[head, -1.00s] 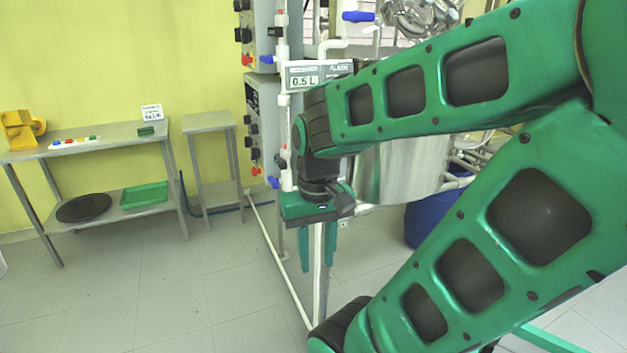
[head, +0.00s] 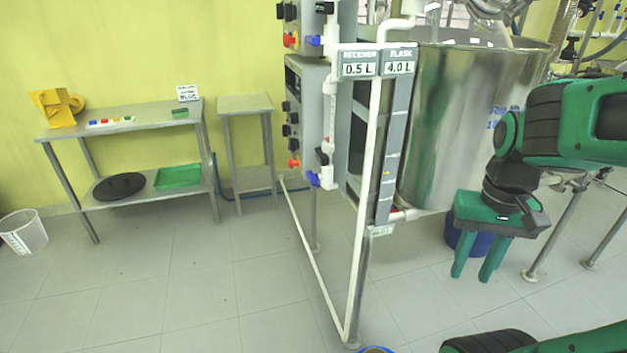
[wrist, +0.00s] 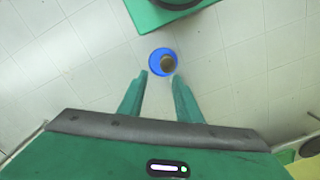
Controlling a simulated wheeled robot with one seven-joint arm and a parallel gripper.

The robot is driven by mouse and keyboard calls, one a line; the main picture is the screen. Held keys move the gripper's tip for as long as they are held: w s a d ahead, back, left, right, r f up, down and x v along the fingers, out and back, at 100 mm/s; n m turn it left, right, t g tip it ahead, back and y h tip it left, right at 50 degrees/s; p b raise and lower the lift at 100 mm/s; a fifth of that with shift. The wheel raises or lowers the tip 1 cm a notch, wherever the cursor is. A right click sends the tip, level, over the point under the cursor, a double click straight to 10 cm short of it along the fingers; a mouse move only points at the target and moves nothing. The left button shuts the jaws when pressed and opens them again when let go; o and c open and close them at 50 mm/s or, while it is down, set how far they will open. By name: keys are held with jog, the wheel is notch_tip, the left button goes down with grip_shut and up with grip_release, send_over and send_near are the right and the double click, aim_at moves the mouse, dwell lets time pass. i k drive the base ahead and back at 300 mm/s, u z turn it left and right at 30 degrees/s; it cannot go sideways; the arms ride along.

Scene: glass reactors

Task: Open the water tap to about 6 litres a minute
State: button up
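My gripper (head: 472,276) hangs with its fingers pointing down, in front of the large steel vessel (head: 455,120) at the right. It is open and empty; the wrist view shows a gap between its fingertips (wrist: 159,80). I cannot tell which, if either, is the water tap. Displays (head: 378,66) read receiver 0.5 L and flask 4.0 L. No flow reading is legible.
A white pipe frame (head: 357,270) stands on the floor left of my gripper. Control boxes (head: 305,85) stand behind it. A steel table (head: 150,118) and a small stand (head: 245,104) are at the left wall. A blue-rimmed round object (wrist: 153,58) is below my gripper.

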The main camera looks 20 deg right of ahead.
aim_at(314, 178)
jog(key=z, duration=1.75)
jog(key=k, duration=0.75)
jog(key=u, duration=1.45)
jog(key=i, duration=0.5)
jog(key=z, duration=0.1)
